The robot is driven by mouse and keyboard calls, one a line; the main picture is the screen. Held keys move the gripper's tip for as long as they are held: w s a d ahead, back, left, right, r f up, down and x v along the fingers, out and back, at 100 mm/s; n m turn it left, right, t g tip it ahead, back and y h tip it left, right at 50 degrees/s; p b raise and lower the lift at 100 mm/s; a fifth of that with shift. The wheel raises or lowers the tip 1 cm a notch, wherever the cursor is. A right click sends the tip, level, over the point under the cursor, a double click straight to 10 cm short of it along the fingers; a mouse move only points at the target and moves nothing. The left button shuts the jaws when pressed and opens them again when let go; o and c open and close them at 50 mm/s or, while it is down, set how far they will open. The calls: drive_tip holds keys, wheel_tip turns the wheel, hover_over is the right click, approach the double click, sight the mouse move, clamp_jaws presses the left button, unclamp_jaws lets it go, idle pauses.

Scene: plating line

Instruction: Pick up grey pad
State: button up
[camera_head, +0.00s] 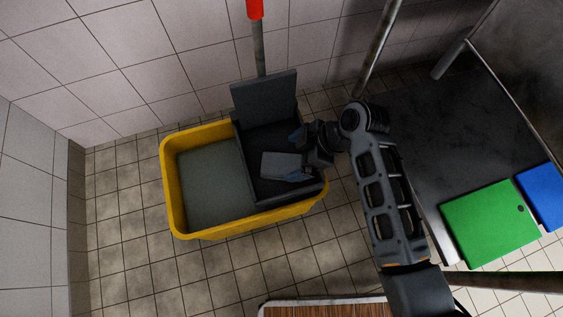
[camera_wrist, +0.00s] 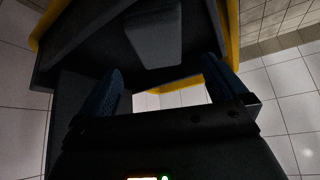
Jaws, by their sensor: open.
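The grey pad (camera_head: 278,165) is a small, flat, light grey block in the dark wringer tray (camera_head: 262,190) of a yellow mop bucket (camera_head: 175,205). My gripper (camera_head: 294,154) is over the tray at the pad's right end, its blue fingers spread apart. The lower finger overlaps the pad's right end in the head view. In the wrist view the pad (camera_wrist: 153,38) lies ahead of my open, empty gripper (camera_wrist: 162,66), between the lines of the two fingers. I cannot tell whether a finger touches the pad.
The wringer's upright dark plate (camera_head: 265,97) stands behind the pad, with a red-topped pole (camera_head: 256,12) beyond. A dark table (camera_head: 425,120) with green (camera_head: 490,222) and blue (camera_head: 543,195) boards is at right. Tiled floor (camera_head: 120,225) is clear at left.

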sight(282, 164)
drive_tip(key=b+x, duration=0.3)
drive_tip(key=x, duration=0.4)
drive_tip(key=shift+w+f, duration=0.1)
drive_tip(key=shift+f, duration=0.1)
drive_tip(key=shift+c, duration=0.3)
drive_tip(key=c, duration=1)
drive_tip(key=shift+r+p, duration=1.1)
drive_tip(key=shift+r, duration=1.1)
drive_tip(key=shift+c, duration=0.2)
drive_tip(key=d+r+p, duration=0.1)
drive_tip(key=d+r, duration=0.2)
drive_tip(key=d, duration=0.3)
drive_tip(key=w+d+r+p, duration=0.1)
drive_tip(key=d+r+p, duration=0.1)
drive_tip(key=d, duration=0.3)
drive_tip(key=shift+w+d+r, duration=0.2)
drive_tip(key=shift+d+r, duration=0.15)
drive_tip(key=shift+r, duration=0.5)
